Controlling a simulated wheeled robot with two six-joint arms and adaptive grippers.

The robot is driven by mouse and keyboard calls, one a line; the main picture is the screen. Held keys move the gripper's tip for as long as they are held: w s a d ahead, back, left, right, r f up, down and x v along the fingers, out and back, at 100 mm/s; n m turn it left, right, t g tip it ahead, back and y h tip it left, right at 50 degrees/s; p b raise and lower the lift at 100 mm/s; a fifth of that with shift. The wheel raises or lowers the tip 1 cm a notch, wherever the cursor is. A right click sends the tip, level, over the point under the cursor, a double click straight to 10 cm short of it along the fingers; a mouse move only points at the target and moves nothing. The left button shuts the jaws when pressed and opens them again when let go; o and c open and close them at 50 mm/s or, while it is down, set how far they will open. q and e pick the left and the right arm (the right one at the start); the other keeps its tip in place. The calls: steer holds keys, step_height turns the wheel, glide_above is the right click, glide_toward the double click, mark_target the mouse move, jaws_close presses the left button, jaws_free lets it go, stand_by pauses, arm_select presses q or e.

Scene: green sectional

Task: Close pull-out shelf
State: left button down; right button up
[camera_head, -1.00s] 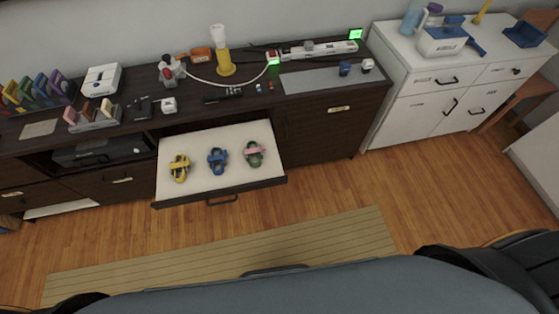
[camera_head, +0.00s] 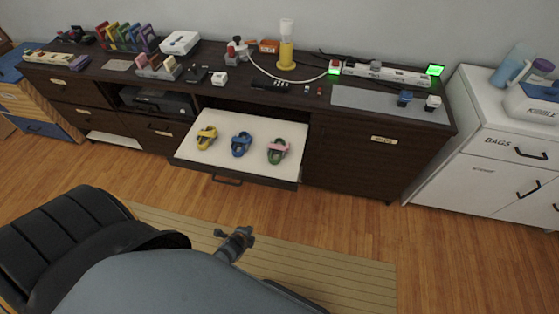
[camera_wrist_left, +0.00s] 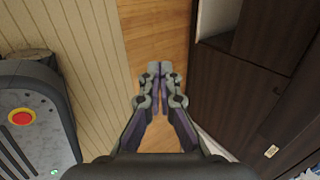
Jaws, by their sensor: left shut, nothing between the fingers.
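The pull-out shelf (camera_head: 216,164) stands out from the dark cabinet in the head view, with a white top and a dark front with a handle (camera_head: 227,180). On it lie a yellow, a blue and a green-and-pink strapped item. My left gripper (camera_head: 242,235) is low in front of the shelf, over the striped mat, apart from the shelf. In the left wrist view the left gripper (camera_wrist_left: 160,72) has its fingers together, with nothing between them. A dark cabinet front (camera_wrist_left: 242,100) is to its right. My right gripper is not in view.
The dark cabinet's top (camera_head: 215,85) carries a yellow lamp (camera_head: 286,50), a power strip (camera_head: 385,73) and several small items. A white cabinet (camera_head: 500,150) stands at the right.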

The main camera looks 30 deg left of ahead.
arm_select(q)
steer(key=w+r+m+t+y+b, duration=0.1)
steer(key=w+r+m+t+b, duration=0.3)
steer(key=w+r+m+b, duration=0.5)
steer(key=m+t+y, duration=0.1)
steer(key=m+t, duration=0.2)
steer(key=m, duration=0.6)
glide_toward(276, 148)
steer(key=f+b, duration=0.1)
steer(key=w+f+b, duration=0.1)
steer(key=b, duration=0.1)
steer(key=shift+w+a+f, duration=0.1)
steer(key=shift+w+a, duration=0.1)
steer(key=shift+w, duration=0.1)
steer(key=w, duration=0.1)
steer(key=w+a, duration=0.1)
steer(key=w, duration=0.1)
steer(key=shift+w, duration=0.45)
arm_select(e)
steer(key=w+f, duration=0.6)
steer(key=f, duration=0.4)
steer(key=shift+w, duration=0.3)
